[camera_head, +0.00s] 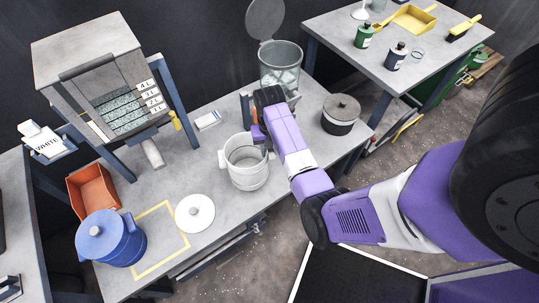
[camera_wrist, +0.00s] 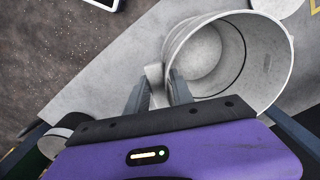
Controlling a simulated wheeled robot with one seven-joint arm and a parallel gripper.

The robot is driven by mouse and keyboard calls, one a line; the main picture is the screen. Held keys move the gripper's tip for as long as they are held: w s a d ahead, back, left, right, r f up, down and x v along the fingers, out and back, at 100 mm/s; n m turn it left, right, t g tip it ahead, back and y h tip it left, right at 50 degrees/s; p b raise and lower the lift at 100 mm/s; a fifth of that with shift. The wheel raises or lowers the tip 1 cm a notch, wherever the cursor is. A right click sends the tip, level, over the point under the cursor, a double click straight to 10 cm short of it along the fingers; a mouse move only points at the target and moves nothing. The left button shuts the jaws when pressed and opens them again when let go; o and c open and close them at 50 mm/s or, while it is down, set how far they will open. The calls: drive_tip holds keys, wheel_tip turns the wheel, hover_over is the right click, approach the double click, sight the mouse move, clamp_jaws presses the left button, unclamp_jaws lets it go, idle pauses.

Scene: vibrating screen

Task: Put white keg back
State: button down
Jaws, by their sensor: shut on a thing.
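The white keg (camera_head: 246,172) is open-topped and upright near the middle of the workbench, its lid off. It also fills the upper right of the wrist view (camera_wrist: 262,62), where its inside looks empty. My gripper (camera_wrist: 160,86) is shut on the keg's side handle (camera_wrist: 155,74), with one finger on each side of it. In the head view my gripper (camera_head: 266,148) is at the keg's right side, its fingertips mostly hidden. I cannot tell whether the keg touches the bench. A round white lid (camera_head: 195,214) lies flat on the bench in front of the keg, to its left.
A yellow outlined square (camera_head: 160,268) is marked at the bench front. A blue lidded keg (camera_head: 112,240) stands at its left, beside an orange bin (camera_head: 93,190). A dark lidded pot (camera_head: 341,114) is right of my gripper. A clear bin (camera_head: 281,66) and screen machine (camera_head: 90,65) stand behind.

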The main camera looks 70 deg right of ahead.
drive_tip(key=shift+f, duration=1.9)
drive_tip(key=c, duration=1.1)
unclamp_jaws()
